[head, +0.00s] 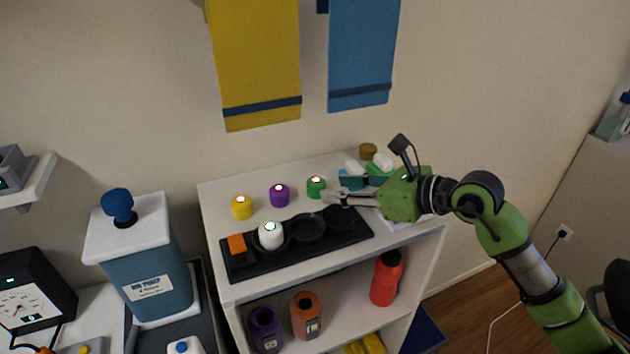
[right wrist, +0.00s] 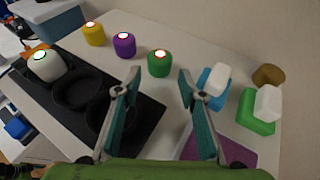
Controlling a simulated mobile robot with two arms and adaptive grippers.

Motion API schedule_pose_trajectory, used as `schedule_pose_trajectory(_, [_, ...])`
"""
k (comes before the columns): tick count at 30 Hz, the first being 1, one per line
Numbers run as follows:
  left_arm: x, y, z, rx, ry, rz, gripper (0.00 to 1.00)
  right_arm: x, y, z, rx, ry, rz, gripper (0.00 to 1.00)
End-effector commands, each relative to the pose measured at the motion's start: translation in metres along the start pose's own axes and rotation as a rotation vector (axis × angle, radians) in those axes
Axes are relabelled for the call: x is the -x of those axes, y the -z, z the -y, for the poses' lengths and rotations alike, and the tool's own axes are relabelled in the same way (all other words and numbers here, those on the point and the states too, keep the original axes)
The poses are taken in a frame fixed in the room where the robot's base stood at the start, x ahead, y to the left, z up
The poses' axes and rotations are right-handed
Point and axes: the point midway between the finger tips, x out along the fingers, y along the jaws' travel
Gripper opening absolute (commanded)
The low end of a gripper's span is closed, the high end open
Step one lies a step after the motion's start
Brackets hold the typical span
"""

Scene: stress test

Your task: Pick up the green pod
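The green pod (head: 316,187) stands upright on the white shelf top, behind the black tray (head: 350,238). It has a lit ring on top. In the right wrist view the green pod (right wrist: 160,64) stands ahead of the fingers, between their lines and a little beyond the tips. My right gripper (head: 334,197) is open and empty, close to the pod's right front side; its two teal-padded fingers show apart in the right wrist view (right wrist: 160,82). No contact with the pod is visible. My left gripper is not in view.
A purple pod (head: 280,195) and a yellow pod (head: 242,207) stand left of the green one. A white pod (head: 271,235) sits in the tray beside empty round recesses. Teal and green blocks with white tops (right wrist: 216,82) (right wrist: 260,106) stand right of the gripper.

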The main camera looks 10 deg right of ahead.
Motion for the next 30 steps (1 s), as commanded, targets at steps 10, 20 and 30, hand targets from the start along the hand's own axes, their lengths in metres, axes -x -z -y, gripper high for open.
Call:
schedule_pose_trajectory(10, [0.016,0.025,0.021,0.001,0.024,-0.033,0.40,-0.038,-0.003,-0.001,-0.003,-0.002,0.002,0.37])
schedule_pose_trajectory(20, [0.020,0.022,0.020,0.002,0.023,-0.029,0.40,-0.060,0.000,0.000,0.001,0.001,0.001,0.37])
schedule_pose_trajectory(30, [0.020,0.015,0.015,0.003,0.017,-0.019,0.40,-0.060,0.000,0.000,0.001,0.000,0.001,0.11])
